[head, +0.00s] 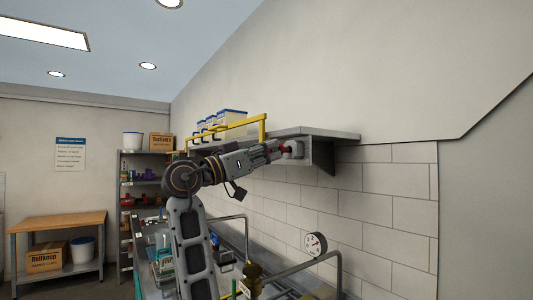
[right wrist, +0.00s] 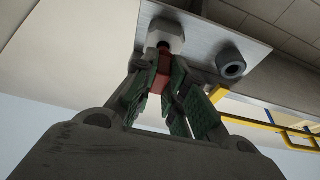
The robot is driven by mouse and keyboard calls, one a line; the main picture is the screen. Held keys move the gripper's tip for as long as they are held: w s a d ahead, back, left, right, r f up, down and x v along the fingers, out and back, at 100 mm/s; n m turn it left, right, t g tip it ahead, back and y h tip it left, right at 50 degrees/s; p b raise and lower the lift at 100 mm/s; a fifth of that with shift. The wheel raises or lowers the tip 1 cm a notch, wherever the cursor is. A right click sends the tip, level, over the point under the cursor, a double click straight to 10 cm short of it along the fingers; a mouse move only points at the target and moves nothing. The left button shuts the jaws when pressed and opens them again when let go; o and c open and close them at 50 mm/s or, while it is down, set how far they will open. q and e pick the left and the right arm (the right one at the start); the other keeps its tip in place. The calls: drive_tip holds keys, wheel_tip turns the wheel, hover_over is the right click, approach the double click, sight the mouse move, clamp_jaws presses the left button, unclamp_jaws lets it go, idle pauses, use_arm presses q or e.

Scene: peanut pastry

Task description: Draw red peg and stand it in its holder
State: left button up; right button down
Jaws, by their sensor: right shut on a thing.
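The red peg (right wrist: 161,76) shows between the fingers of my right gripper (right wrist: 165,92) in the right wrist view. The fingers are shut on it. Its far end is at the dark hole of a pale hexagonal socket (right wrist: 161,27); I cannot tell how deep it sits. A grey round holder (right wrist: 230,65) with an open dark bore is to the right of the socket and looks empty. In the head view my right gripper (head: 279,150) reaches the pale socket (head: 297,149) under the shelf, with a bit of red peg (head: 287,151) between. My left gripper is not in view.
A grey wall shelf (head: 325,134) with a yellow rail (head: 263,128) and several white tubs (head: 232,115) is just above my right gripper. Bent metal pipes and a gauge (head: 316,244) stand below. Open air lies to the right of the shelf.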

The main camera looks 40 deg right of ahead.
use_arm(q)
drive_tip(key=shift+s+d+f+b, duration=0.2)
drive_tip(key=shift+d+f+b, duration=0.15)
use_arm(e)
drive_tip(key=shift+s+d, duration=0.15)
drive_tip(key=shift+d, duration=0.7)
drive_tip(key=shift+s+d, duration=0.1)
drive_tip(key=shift+d, duration=0.7)
idle(0.3)
drive_tip(key=c, duration=1.4)
unclamp_jaws()
drive_tip(key=shift+d, duration=0.15)
drive_tip(key=shift+o, duration=0.2)
drive_tip(key=shift+w+a+f, duration=0.1)
drive_tip(key=shift+a, duration=0.4)
drive_tip(key=shift+w+a+f, duration=0.1)
drive_tip(key=shift+a+f, duration=0.1)
drive_tip(key=shift+a, duration=0.45)
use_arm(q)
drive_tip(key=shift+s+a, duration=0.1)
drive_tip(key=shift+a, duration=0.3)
use_arm(e)
drive_tip(key=shift+v, duration=2.85)
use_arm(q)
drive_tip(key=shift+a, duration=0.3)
